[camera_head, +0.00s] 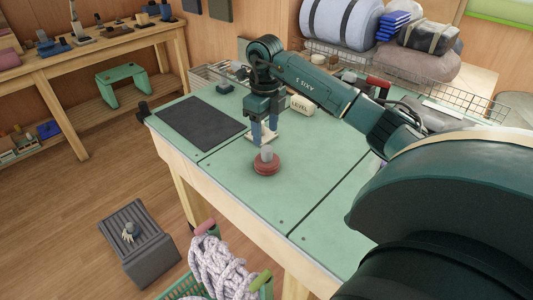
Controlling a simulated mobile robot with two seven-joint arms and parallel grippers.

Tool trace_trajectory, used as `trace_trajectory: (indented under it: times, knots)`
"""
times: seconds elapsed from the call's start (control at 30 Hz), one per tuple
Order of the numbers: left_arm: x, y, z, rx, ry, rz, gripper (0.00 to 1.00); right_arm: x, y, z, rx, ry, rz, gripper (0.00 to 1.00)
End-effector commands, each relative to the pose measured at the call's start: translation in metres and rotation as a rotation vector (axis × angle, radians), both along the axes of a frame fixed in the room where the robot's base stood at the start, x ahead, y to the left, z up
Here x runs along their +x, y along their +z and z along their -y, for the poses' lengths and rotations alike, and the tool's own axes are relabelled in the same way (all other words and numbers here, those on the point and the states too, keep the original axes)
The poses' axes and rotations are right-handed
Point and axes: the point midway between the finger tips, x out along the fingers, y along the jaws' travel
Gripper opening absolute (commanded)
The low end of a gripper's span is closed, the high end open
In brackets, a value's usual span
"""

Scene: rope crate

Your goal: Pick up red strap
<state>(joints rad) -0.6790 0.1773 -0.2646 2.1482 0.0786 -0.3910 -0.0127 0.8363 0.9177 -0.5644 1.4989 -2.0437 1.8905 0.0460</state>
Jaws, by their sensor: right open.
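The red strap (266,168) looks like a small round coil lying on the green worktable (215,170), with a pale grey piece standing up from its middle. My right gripper (265,134) points down just behind and above it in the picture. I cannot tell whether the fingers touch the pale piece. My left gripper is out of view.
A dark mat (200,123) lies on the table's left. A white item marked LEVEL (301,104) and wire baskets (440,108) are behind. A green crate (186,288) with pale rope (218,265) stands in front.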

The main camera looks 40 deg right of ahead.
Motion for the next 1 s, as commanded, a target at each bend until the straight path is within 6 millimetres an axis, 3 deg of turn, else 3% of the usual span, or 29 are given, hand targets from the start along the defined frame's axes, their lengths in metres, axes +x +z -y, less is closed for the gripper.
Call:
trace_trajectory:
  times: [0.6,0.87,1.0]
  knots:
    - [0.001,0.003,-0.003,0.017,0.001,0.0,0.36,0.0,-0.07,0.007,0.004,0.0,0.0,0.54]
    - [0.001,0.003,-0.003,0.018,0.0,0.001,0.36,0.001,-0.074,0.007,0.002,0.001,0.001,0.54]
    - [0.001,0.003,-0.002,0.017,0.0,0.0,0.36,0.001,-0.074,0.007,0.002,0.001,0.001,0.45]
